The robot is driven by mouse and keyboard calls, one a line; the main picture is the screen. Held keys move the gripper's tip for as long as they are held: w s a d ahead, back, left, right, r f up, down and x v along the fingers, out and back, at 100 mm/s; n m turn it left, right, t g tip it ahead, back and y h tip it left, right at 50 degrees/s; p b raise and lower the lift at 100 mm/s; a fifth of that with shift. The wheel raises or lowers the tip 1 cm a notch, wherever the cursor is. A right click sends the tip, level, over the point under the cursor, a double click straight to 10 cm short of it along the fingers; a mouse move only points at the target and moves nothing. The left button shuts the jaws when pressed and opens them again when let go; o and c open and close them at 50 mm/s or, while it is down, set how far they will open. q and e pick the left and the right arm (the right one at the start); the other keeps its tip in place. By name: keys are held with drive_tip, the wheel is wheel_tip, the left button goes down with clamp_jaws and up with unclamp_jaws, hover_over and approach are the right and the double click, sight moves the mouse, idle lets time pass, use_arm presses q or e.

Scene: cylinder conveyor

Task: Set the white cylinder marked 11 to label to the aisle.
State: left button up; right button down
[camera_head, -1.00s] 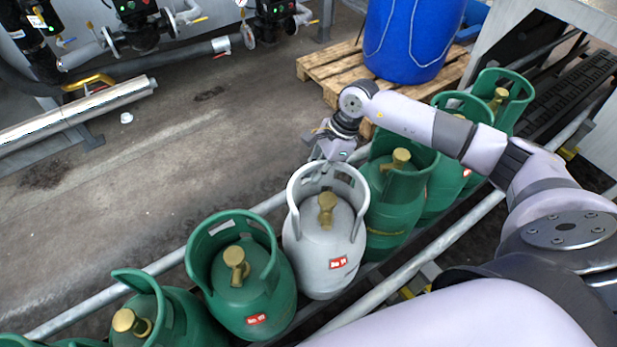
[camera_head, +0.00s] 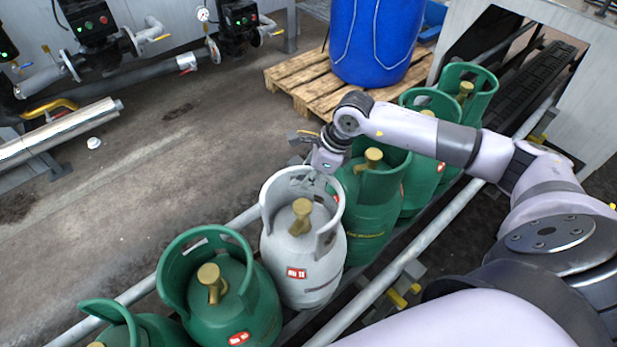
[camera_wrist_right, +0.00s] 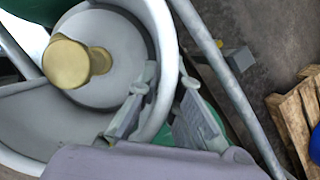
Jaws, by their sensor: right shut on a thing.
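The white cylinder (camera_head: 325,264) stands upright in the row of green cylinders on the conveyor. Its red label (camera_head: 297,272), reading No 11, faces toward me, on the side away from the open floor. A brass valve (camera_head: 302,216) sits inside its collar. My right gripper (camera_head: 318,180) is at the far rim of that collar. In the right wrist view its fingers (camera_wrist_right: 165,105) straddle the white collar wall (camera_wrist_right: 163,45) and are shut on it, with the brass valve (camera_wrist_right: 75,62) to the left. My left gripper is not in view.
Green cylinders stand close on both sides: one at front left (camera_head: 262,300), one at back right (camera_head: 368,225). Conveyor rails (camera_head: 385,275) run along the row. Open floor (camera_head: 150,190) lies left. A blue drum (camera_head: 375,45) stands on a wooden pallet (camera_head: 300,78) behind.

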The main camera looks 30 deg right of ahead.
drive_tip(key=shift+d, duration=0.1)
drive_tip(key=c, duration=1.7)
unclamp_jaws()
drive_tip(key=shift+r, duration=0.1)
drive_tip(key=v, duration=1.1)
drive_tip(key=shift+s+d+r, duration=0.1)
drive_tip(key=shift+r, duration=0.3)
